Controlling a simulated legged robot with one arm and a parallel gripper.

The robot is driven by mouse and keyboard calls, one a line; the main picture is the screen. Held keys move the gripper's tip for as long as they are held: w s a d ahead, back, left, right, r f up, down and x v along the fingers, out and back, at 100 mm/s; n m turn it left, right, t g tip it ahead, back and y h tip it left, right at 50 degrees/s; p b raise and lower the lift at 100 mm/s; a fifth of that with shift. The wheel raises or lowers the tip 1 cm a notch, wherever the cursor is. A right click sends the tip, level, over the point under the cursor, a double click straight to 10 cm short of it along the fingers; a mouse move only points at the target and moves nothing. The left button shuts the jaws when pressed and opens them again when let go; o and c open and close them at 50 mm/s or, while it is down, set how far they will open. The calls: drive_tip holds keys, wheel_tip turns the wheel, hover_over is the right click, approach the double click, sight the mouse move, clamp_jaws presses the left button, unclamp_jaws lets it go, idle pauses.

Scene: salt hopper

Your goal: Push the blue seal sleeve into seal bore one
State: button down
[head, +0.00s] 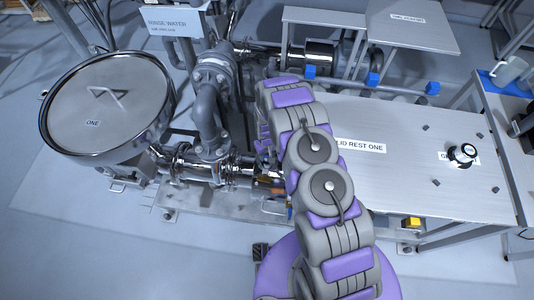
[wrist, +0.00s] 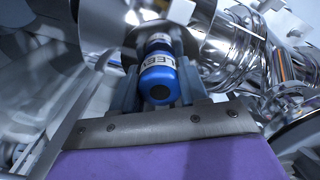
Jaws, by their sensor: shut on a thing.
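The blue seal sleeve (wrist: 158,80) is in the wrist view, with a white band lettered in part "LEEV" and a dark round hole in its near end. My gripper (wrist: 156,52) is shut on it, one grey finger on each side. The sleeve's far end points at a shiny metal housing (wrist: 190,18). I cannot tell whether that end is inside an opening or only in front of it. No label for seal bore one is readable. In the head view my arm hides the gripper and the sleeve beside the pipework.
A round lidded hopper (head: 108,108) marked "ONE" stands at the left, beside grey and chrome pipework (head: 207,110). A mostly bare metal table (head: 430,130) at the right holds a black-and-silver knobbed part (head: 462,154). Curved shiny pipes (wrist: 235,65) crowd the gripper's right side.

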drive_tip(key=shift+f, duration=0.65)
unclamp_jaws()
idle(0.7)
drive_tip(key=shift+r, duration=0.1)
idle(0.3)
drive_tip(key=shift+r+p, duration=0.8)
drive_tip(key=shift+r, duration=2.1)
wheel_tip(320, 180, up, 17)
drive_tip(key=p, duration=0.2)
drive_tip(key=shift+r+p, duration=0.15)
drive_tip(key=shift+p, duration=0.15)
